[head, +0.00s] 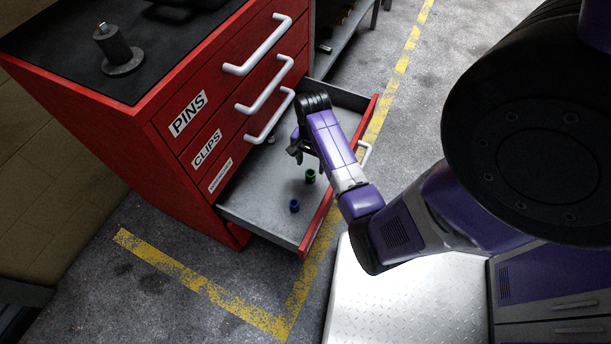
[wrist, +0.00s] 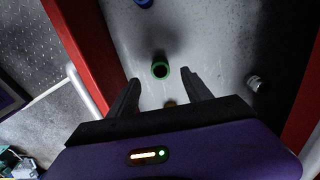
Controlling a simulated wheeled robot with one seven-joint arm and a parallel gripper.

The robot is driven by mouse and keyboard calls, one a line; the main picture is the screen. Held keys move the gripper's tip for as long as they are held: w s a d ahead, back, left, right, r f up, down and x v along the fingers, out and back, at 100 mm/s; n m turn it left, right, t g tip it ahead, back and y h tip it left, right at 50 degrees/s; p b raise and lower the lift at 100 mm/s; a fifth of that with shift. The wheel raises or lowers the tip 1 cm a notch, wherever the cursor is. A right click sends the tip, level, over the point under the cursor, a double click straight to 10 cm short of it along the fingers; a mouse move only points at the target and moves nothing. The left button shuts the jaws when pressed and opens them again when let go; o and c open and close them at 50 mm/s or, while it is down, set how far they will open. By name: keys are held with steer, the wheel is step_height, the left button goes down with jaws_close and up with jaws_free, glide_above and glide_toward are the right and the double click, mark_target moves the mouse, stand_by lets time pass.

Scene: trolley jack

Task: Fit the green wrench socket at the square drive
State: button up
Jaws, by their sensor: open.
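The green wrench socket (head: 310,176) stands in the open bottom drawer of the red cabinet. In the wrist view the green socket (wrist: 160,69) shows its round open top, just beyond and between my fingertips. My gripper (head: 296,154) is open and empty over the drawer, left of and farther back than the green socket in the head view. Its two dark fingers (wrist: 160,77) show apart in the wrist view. A grey post on a round base (head: 121,58) stands on the cabinet top; I cannot tell whether it carries the square drive.
A blue socket (head: 294,206) stands nearer the drawer's front corner. The drawer's red front (head: 318,222) and the upper handles (head: 257,45) border the space.

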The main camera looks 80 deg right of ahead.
mark_target(311, 172)
step_height(311, 172, down, 7)
steer(key=shift+f+b, duration=0.2)
steer(key=shift+b, duration=0.8)
jaws_close()
